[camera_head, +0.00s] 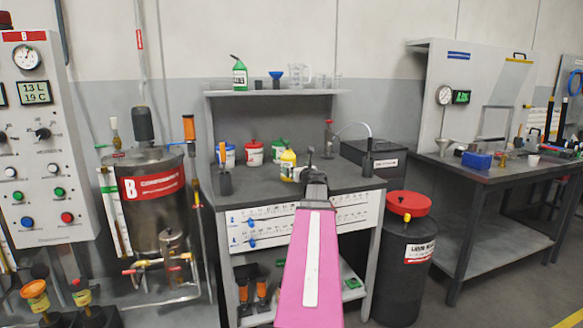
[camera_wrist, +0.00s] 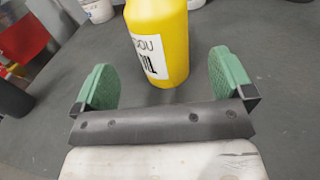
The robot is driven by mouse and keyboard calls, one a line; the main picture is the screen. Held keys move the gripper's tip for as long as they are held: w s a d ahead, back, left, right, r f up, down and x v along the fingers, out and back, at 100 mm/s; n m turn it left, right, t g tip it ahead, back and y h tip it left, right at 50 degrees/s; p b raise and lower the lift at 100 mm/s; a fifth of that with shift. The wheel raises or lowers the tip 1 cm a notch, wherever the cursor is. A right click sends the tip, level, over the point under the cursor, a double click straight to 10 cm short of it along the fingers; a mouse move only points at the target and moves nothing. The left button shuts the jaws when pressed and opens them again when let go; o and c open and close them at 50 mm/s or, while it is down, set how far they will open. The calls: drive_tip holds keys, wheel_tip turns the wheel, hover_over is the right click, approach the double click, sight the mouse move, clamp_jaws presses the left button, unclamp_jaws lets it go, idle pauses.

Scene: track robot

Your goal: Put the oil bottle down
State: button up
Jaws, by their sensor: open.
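The oil bottle is a yellow bottle (camera_head: 288,165) with a white label, standing upright on the dark bench top (camera_head: 262,188). It also shows large in the wrist view (camera_wrist: 158,40), where its top is cut off by the frame edge. My gripper (camera_wrist: 160,85) is open, with green pads on either side of the bottle's near side. Gaps show between each pad and the bottle, and the bottle's base rests on the bench. In the head view my gripper (camera_head: 305,174) is just right of the bottle, and its fingers are hard to make out.
White, red and green-lidded tubs (camera_head: 253,152) stand behind the bottle.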

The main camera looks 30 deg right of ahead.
drive_tip(key=shift+s+a, duration=0.2)
drive_tip(key=shift+s, duration=1.75)
